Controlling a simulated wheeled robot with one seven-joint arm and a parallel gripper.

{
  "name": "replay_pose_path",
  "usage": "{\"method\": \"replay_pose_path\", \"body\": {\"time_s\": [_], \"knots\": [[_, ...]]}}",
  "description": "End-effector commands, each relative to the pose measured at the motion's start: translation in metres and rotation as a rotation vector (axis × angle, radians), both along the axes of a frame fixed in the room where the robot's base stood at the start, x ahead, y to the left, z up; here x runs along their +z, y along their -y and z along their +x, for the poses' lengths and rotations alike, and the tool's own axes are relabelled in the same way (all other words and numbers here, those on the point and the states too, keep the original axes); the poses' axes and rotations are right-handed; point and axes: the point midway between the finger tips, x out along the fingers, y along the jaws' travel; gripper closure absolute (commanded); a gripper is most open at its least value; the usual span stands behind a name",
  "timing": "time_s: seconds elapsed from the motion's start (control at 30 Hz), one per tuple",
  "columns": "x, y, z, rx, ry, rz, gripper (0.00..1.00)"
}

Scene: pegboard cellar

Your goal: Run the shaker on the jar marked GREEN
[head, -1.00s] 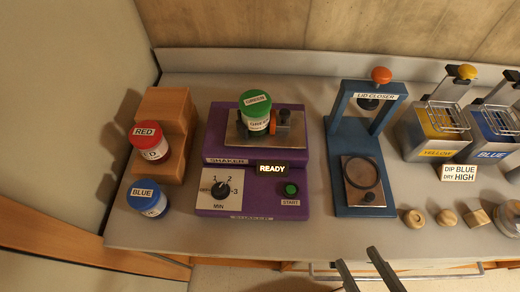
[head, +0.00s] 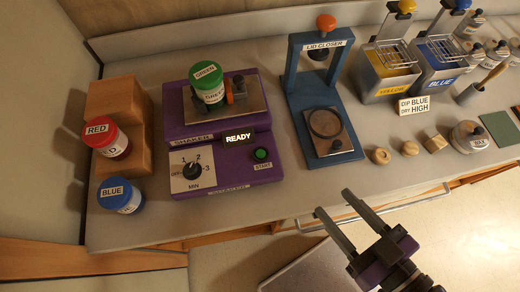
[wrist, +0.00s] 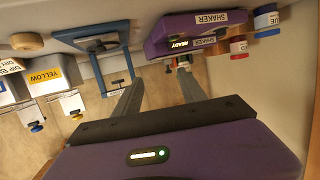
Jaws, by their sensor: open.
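The purple shaker (head: 225,180) stands on the bench, its sign reading READY. On the shaker's front are a dial (head: 192,170) marked OFF, 1, 2, 3 MIN and a green START button (head: 261,154). The dial's exact setting is too small to read surely. My gripper (head: 334,203) is open and empty, in front of the bench, right of the shaker. The shaker also shows in the wrist view (wrist: 185,35).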

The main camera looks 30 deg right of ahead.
Motion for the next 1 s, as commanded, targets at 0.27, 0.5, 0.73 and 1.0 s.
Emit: {"method": "replay_pose_path", "body": {"time_s": [0.27, 0.5, 0.73, 1.0], "knots": [[0.0000, 0.0000, 0.0000, 0.000, 0.000, 0.000, 0.53], [0.0000, 0.0000, 0.0000, 0.000, 0.000, 0.000, 1.00], [0.0000, 0.0000, 0.0000, 0.000, 0.000, 0.000, 1.00], [0.0000, 0.0000, 0.0000, 0.000, 0.000, 0.000, 1.00]]}}
